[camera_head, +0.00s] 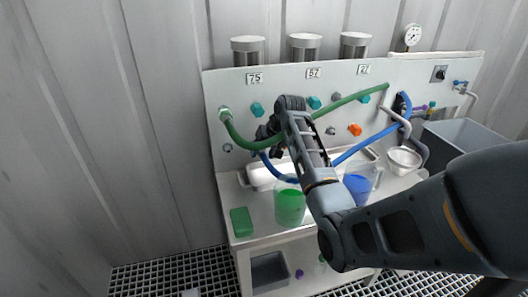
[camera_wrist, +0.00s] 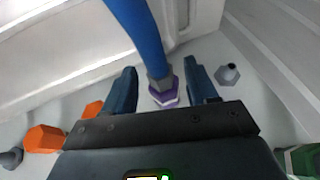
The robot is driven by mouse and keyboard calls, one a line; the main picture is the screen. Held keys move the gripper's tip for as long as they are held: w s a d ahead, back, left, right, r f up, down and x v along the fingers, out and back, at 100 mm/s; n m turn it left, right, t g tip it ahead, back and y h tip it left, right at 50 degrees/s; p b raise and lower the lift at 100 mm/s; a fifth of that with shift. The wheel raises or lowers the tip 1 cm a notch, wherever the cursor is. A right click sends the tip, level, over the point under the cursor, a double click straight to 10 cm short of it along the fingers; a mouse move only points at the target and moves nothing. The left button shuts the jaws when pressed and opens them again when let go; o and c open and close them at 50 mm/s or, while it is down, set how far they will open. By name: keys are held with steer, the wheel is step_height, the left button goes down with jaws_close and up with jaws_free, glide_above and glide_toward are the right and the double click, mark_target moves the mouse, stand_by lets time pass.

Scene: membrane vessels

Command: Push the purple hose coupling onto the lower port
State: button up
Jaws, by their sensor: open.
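The purple hose coupling (camera_wrist: 163,95) shows in the wrist view at the end of the blue hose (camera_wrist: 138,30), behind a grey collar. My gripper (camera_wrist: 163,82) is open, with one finger on each side of the coupling and visible gaps between. In the head view my gripper (camera_head: 268,134) is in front of the left part of the white panel (camera_head: 290,88) and hides the coupling. The blue hose (camera_head: 368,144) runs right from there. A small grey port (camera_head: 227,147) sits low on the panel's left; a grey fitting (camera_wrist: 228,74) shows right of my fingers in the wrist view.
A green hose (camera_head: 335,105) crosses the panel above. A green jug (camera_head: 290,205), a blue jug (camera_head: 357,187) and a green block (camera_head: 241,222) stand on the bench below. Orange knobs (camera_wrist: 43,138) lie left of my gripper in the wrist view.

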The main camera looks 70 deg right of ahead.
steer(key=v, duration=0.8)
